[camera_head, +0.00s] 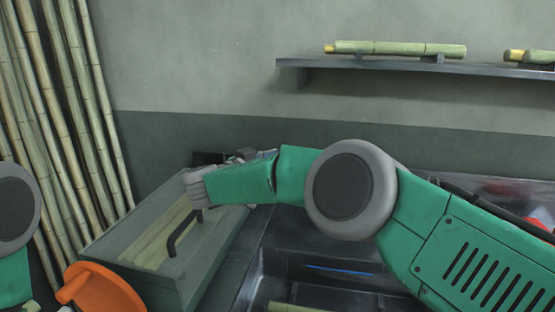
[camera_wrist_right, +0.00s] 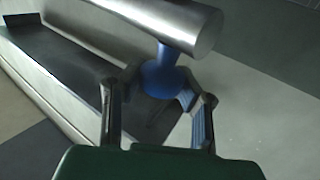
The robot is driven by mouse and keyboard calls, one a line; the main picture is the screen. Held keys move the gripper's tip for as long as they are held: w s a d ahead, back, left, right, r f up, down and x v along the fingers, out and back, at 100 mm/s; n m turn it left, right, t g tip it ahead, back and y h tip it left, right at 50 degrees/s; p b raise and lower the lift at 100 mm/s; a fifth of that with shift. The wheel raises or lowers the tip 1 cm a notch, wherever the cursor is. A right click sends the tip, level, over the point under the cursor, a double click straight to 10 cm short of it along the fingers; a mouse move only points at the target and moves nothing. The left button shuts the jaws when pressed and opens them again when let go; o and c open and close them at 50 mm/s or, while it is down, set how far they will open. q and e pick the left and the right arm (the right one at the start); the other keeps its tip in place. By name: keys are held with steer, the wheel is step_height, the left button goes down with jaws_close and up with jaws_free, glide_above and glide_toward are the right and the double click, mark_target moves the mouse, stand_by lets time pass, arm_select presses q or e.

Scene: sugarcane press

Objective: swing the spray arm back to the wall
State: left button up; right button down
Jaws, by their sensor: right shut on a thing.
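In the right wrist view a polished steel cylinder (camera_wrist_right: 165,22) runs across the top, with a blue rounded grip (camera_wrist_right: 163,76) on a short neck beneath it. I take these to be parts of the spray arm, but its whole length and its mount are out of view. My right gripper (camera_wrist_right: 157,88) has one finger on each side of the blue grip and is shut on it. In the head view my right arm reaches in from the right, and its gripper and the blue grip cannot be made out there. My left gripper is out of view.
A green-grey bin (camera_head: 134,282) with a dark handle holds cane pieces at lower left, beside an orange part (camera_head: 105,288). Tall canes (camera_head: 84,110) lean at left. A wall shelf (camera_head: 410,67) carries cut cane. A dark metal basin (camera_head: 325,262) lies below my right arm.

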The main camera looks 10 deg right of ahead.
steer(key=c, duration=1.1)
jaws_free()
steer(key=shift+a+f, duration=0.2)
steer(key=shift+a, duration=0.05)
steer(key=shift+w+a, duration=0.1)
steer(key=shift+a, duration=0.05)
steer(key=shift+r, duration=0.1)
steer(key=v, duration=1.1)
steer(key=shift+s+a, duration=0.2)
steer(key=shift+a, duration=0.15)
steer(key=shift+a, duration=0.15)
